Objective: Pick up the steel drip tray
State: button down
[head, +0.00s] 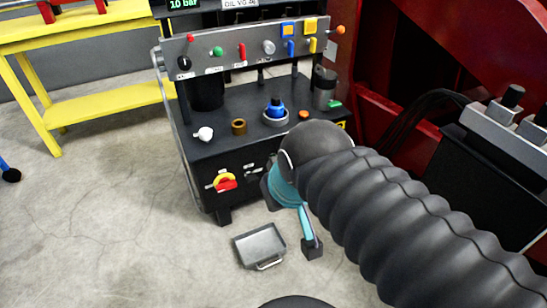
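The steel drip tray (260,245) is a shallow grey metal pan lying on the concrete floor in front of the black cabinet. Its wire handle (270,264) is on the near side. My gripper (291,221) hangs above and to the right of the tray, in front of the cabinet, apart from the tray. Its teal finger ends in a dark pad to the right of the tray. A second dark pad shows further left and higher, so the fingers look spread and empty. My dark ribbed arm hides part of the gripper.
The black cabinet (215,150) carries knobs, valves and a control panel (245,50) behind the tray. A yellow bench (100,105) stands at the back left. Red machinery (440,45) fills the right. The floor left of the tray is clear.

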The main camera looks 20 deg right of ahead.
aim_at(255, 246)
jog(key=z, duration=0.25)
jog(key=k, duration=0.6)
jog(key=z, duration=1.5)
jog(key=i, duration=1.15)
jog(key=u, duration=1.9)
